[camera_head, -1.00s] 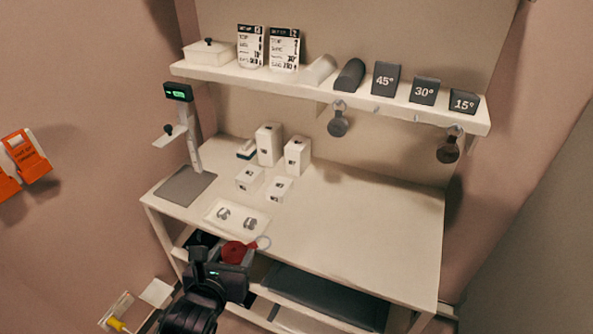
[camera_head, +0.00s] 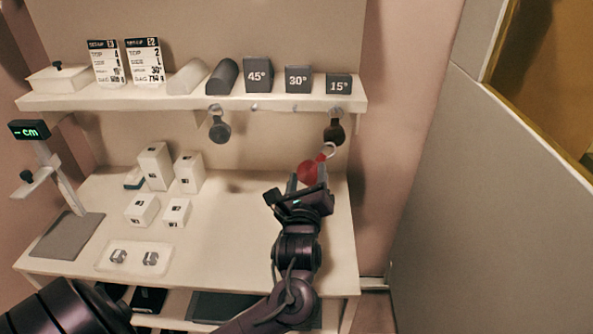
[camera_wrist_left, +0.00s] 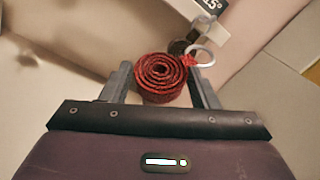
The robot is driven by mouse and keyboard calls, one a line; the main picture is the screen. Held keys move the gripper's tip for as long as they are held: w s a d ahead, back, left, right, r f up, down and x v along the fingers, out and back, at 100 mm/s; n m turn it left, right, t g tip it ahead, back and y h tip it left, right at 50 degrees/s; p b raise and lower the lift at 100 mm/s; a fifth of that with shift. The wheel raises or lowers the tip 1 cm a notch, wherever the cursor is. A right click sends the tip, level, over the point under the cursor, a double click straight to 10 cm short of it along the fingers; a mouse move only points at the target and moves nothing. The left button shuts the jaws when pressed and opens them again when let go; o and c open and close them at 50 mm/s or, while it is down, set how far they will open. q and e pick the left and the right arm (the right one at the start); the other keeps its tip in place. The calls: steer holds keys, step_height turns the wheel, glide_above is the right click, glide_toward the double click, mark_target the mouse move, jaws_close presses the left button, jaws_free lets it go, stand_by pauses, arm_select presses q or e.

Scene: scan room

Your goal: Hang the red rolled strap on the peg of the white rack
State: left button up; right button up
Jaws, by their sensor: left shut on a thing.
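The red rolled strap (camera_head: 308,173) is between the fingers of my left gripper (camera_head: 308,186), which is shut on it. Its pale ring (camera_head: 328,151) points up and to the right. In the left wrist view, the red roll (camera_wrist_left: 160,76) shows its spiral end between the fingers (camera_wrist_left: 162,88), with the ring (camera_wrist_left: 201,56) beyond it. The white rack (camera_head: 180,103) is a shelf with small pegs (camera_head: 253,108) under its front edge. The strap is below the rack's right end, just under a hanging dark strap (camera_head: 335,132). My right gripper is not in view.
Another dark strap (camera_head: 219,128) hangs further left. Angle blocks (camera_head: 258,77), rolls and cards stand on the shelf. White boxes (camera_head: 155,167), a tray (camera_head: 105,262) and a display stand (camera_head: 60,180) occupy the table's left. A grey panel (camera_head: 450,200) stands at right.

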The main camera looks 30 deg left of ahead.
arm_select(q)
steer(key=w+a+r+n+g+y+b, duration=0.1)
steer(key=w+a+n+g+y+b, duration=0.2)
steer(key=w+a+n+y+b, duration=0.4)
steer(key=a+n+y+b, duration=0.2)
steer(key=a, duration=0.1)
steer(key=shift+w, duration=0.3)
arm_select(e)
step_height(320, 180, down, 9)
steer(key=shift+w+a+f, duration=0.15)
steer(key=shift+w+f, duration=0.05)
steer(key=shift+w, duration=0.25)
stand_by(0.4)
